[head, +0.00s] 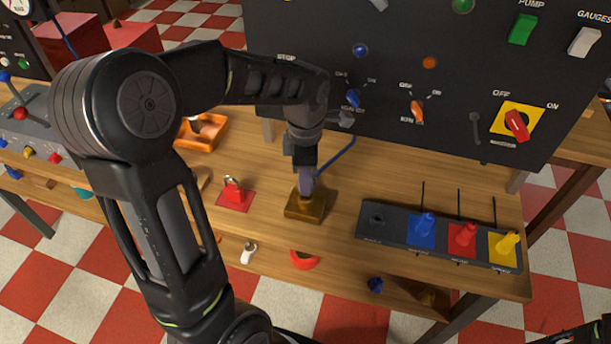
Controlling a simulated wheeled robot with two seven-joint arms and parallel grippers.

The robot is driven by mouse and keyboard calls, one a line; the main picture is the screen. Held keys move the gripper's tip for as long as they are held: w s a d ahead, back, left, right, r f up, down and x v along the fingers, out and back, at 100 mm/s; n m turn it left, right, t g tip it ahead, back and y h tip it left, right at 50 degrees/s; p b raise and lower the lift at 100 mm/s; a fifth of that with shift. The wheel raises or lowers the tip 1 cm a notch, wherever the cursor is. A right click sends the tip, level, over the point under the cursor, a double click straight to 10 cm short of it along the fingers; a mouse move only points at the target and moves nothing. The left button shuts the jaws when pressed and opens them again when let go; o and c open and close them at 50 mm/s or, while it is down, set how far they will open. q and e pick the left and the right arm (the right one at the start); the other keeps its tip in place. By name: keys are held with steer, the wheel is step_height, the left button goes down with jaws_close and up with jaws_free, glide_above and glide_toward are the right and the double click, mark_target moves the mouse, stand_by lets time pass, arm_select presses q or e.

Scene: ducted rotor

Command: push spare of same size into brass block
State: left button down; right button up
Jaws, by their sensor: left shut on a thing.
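The brass block (303,212) sits on the wooden bench near the middle of the head view. My left gripper (306,183) points down right above it, shut on the spare. The spare is mostly hidden by the fingers, and I cannot tell whether its lower end touches the block or has entered it. A thin blue rod or cable (337,157) slants up to the right beside the gripper. I do not see my right gripper; only a dark piece of my arm shows at the bottom right corner.
A dark rack (399,240) with blue, red and yellow plugs stands to the right. A small red padlock on a red plate (234,195) and an orange tray (204,131) lie to the left. The black control panel (455,75) rises behind. Loose parts lie below the front edge.

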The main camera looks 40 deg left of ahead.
arm_select(q)
steer(key=shift+f, duration=0.2)
stand_by(0.5)
steer(key=shift+f+b, duration=1.2)
steer(key=shift+f, duration=0.05)
steer(key=c, duration=1)
jaws_free()
step_height(320, 180, up, 8)
steer(key=shift+f, duration=0.1)
